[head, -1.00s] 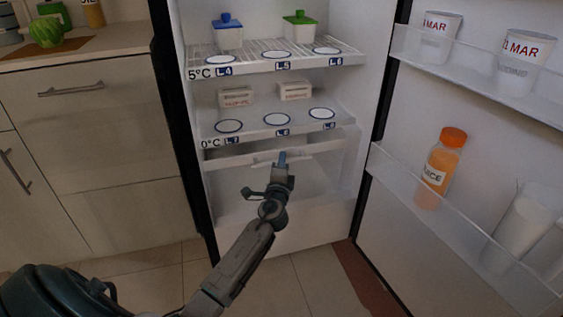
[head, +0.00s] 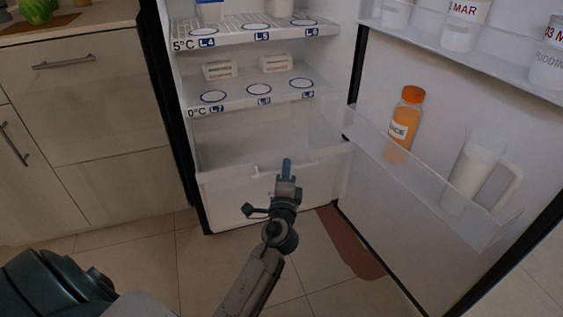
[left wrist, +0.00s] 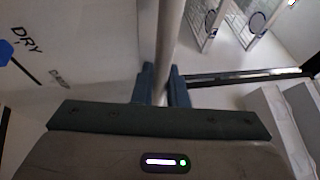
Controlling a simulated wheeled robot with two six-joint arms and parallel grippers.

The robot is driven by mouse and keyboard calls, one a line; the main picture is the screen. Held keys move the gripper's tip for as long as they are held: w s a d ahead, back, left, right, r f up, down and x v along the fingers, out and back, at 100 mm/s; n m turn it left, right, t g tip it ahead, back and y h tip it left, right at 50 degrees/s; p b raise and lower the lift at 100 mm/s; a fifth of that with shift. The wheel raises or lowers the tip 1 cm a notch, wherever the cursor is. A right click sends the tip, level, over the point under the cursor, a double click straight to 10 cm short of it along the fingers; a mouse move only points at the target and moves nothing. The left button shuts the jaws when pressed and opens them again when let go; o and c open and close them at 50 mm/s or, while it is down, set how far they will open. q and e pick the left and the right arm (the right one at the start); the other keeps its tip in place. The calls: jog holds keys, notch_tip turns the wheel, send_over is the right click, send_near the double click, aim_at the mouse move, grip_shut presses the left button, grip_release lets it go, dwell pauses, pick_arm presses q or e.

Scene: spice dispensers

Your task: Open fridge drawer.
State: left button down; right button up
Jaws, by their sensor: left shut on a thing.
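The fridge drawer (head: 228,192) is a pale front low in the open fridge, below the 0°C shelf. It is pulled out, and its pale inside shows behind the upper edge. My left gripper (head: 286,166) is at the drawer front, right of its middle. In the left wrist view its two dark fingers (left wrist: 162,88) are shut on the pale bar of the drawer handle (left wrist: 170,35). In the head view my gripper hides part of the drawer front. My right gripper is not in view.
The fridge door (head: 400,215) stands open at the right, with a juice bottle (head: 404,125) and a white jug (head: 470,178) on its shelf. Boxes (head: 220,69) stand on the 0°C shelf. Cabinets (head: 85,110) stand at the left. Tiled floor (head: 150,255) is clear in front.

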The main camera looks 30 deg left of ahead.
pick_arm(q)
jog(key=shift+s+d, duration=0.2)
jog(key=c, duration=1.5)
grip_release()
jog(key=shift+o, duration=0.2)
jog(key=b+v, duration=0.1)
jog(key=v, duration=0.9)
jog(key=shift+s+d+f, duration=0.15)
jog(key=shift+s+d, duration=0.05)
jog(key=shift+s, duration=0.15)
